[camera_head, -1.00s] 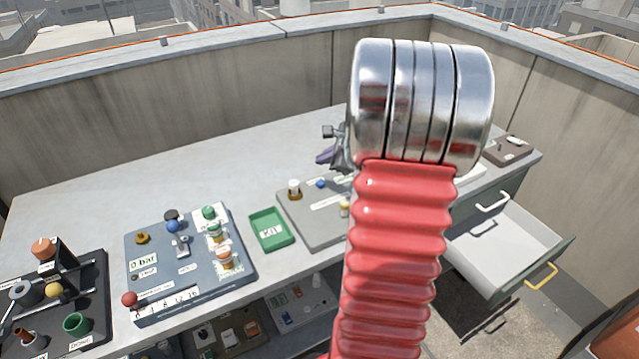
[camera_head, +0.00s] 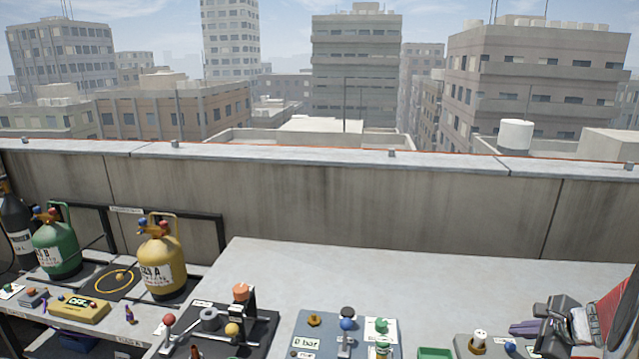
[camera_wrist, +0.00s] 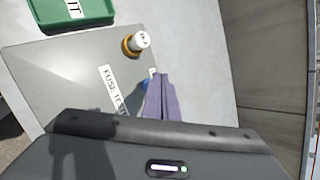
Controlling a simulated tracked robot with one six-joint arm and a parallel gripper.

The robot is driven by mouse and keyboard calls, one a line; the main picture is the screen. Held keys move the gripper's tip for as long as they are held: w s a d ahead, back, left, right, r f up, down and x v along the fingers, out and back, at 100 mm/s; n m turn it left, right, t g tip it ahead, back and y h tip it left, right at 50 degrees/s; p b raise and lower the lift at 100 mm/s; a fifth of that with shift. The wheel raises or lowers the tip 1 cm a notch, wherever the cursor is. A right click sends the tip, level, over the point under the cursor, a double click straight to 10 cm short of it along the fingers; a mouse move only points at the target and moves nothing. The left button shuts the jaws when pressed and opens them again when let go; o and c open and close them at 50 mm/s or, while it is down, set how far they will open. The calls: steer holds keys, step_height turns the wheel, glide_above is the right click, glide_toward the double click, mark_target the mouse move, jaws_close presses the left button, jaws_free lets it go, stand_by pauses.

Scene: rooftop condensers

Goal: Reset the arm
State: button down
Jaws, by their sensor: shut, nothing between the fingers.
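My gripper (camera_head: 524,328) shows at the right edge of the head view, above the grey panel (camera_head: 466,346) on the bench. Its purple fingers are together with nothing between them. In the wrist view the purple fingers (camera_wrist: 163,98) are also closed. They cover part of a blue knob and of the label "FUSE TEST" on the grey panel (camera_wrist: 55,60). A white-topped fuse (camera_wrist: 138,41) with a brass collar stands upright on that panel, apart from the fingers.
A green kit tray (camera_head: 436,353) lies left of the panel. The gauge board (camera_head: 320,330) and a black fixture (camera_head: 262,325) stand further left. Yellow (camera_head: 162,262) and green (camera_head: 57,248) cylinders stand at the far left. The back of the bench (camera_head: 400,270) is clear up to the parapet wall (camera_head: 330,200).

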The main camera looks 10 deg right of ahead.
steer(key=s+a+n, duration=0.1)
steer(key=a, duration=0.1)
steer(key=s+a+n+g+y, duration=0.1)
steer(key=a+n, duration=0.1)
steer(key=s+a+f+n, duration=0.1)
steer(key=a, duration=0.1)
steer(key=shift+s+f+n+g, duration=0.1)
steer(key=shift+s+n+g, duration=0.15)
steer(key=shift+n+g, duration=0.05)
steer(key=s+a+r+n, duration=0.4)
steer(key=a+n, duration=0.3)
steer(key=a, duration=0.4)
steer(key=s+a+r+n+g, duration=0.1)
steer(key=s+a+r+n, duration=0.3)
steer(key=a+n, duration=0.3)
steer(key=s+a+r+n, duration=0.4)
steer(key=a+n, duration=0.3)
steer(key=a, duration=0.8)
steer(key=shift+s+a+r+h, duration=0.2)
steer(key=shift+s+a+h, duration=0.15)
steer(key=shift+s, duration=0.2)
